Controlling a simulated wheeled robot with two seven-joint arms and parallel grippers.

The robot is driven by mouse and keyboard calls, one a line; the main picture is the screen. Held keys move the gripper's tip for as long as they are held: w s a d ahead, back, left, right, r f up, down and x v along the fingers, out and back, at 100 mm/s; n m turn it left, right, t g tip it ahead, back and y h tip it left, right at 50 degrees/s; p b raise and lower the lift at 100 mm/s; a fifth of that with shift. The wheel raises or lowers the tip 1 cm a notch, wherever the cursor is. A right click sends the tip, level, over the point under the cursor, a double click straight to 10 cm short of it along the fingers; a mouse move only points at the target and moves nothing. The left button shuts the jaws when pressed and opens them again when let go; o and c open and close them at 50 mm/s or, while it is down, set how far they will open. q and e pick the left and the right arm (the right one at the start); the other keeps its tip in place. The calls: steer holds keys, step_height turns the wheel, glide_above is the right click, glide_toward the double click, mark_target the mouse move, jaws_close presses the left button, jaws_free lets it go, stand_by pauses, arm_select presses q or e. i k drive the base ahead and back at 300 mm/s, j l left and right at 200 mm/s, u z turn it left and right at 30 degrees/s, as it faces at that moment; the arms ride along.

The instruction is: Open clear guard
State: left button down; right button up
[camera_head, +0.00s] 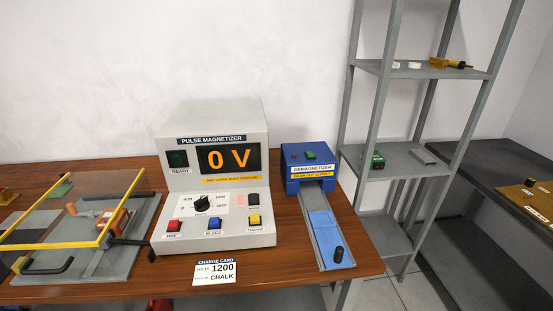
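The clear guard (60,245) is a see-through panel with yellow edges at the left of the wooden table. It stands over a grey base plate (115,262) and its left part is cut off by the picture edge. A black handle (45,269) shows at its front. An orange part (110,221) with grey pieces shows behind or under the panel, and a black bar sticks out to its right. I cannot tell whether the guard is fully down. Neither of my grippers is in view.
The pulse magnetizer (180,205), reading 0 V, stands right of the guard. A blue demagnetizer (309,185) with a sloping track is farther right. Grey shelves (375,160) stand behind at right.

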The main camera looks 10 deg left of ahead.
mark_target(23, 271)
steer(key=u, duration=1.85)
